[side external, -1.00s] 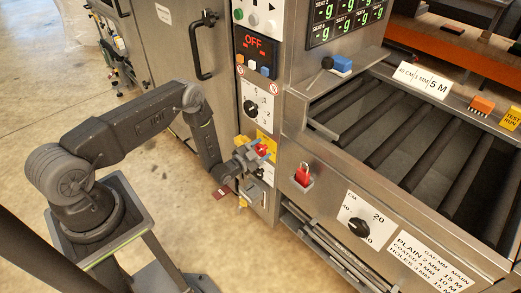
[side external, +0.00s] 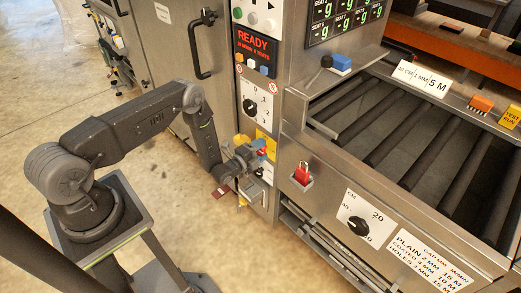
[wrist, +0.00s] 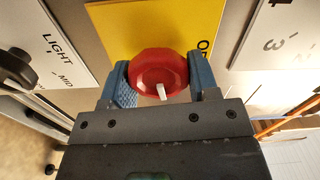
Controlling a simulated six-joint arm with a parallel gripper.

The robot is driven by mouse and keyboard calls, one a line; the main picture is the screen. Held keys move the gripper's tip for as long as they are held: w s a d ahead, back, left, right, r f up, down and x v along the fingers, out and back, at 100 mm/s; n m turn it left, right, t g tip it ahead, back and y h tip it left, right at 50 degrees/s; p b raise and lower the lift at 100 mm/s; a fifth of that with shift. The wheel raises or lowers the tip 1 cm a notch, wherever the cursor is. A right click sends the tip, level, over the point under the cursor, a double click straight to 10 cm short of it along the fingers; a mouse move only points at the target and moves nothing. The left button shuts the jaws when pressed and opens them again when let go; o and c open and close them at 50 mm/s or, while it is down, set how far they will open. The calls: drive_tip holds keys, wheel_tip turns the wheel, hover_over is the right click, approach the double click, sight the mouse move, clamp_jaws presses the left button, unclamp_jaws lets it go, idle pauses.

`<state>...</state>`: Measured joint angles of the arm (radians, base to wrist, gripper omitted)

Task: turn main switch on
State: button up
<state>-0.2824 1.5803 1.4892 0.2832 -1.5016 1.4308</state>
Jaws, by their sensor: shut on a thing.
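The main switch is a round red knob (wrist: 160,74) with a white mark, in front of a yellow plate (wrist: 150,28) in the wrist view. The white mark points down toward my gripper in that view. My gripper (wrist: 162,82) has its blue fingers on both sides of the knob and is shut on it. In the side external view my gripper (side external: 258,152) is at the lower part of the machine's front panel and largely hides the knob. The display (side external: 264,50) above reads READY in red.
A black selector dial (side external: 250,106) sits above the yellow plate. A black knob by a LIGHT label (wrist: 18,66) is left in the wrist view. The roller bed (side external: 400,140) is clear.

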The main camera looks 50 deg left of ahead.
drive_tip(key=shift+m, duration=0.6)
drive_tip(key=o, duration=0.9)
drive_tip(key=s, duration=1.3)
drive_tip(key=shift+s, duration=0.4)
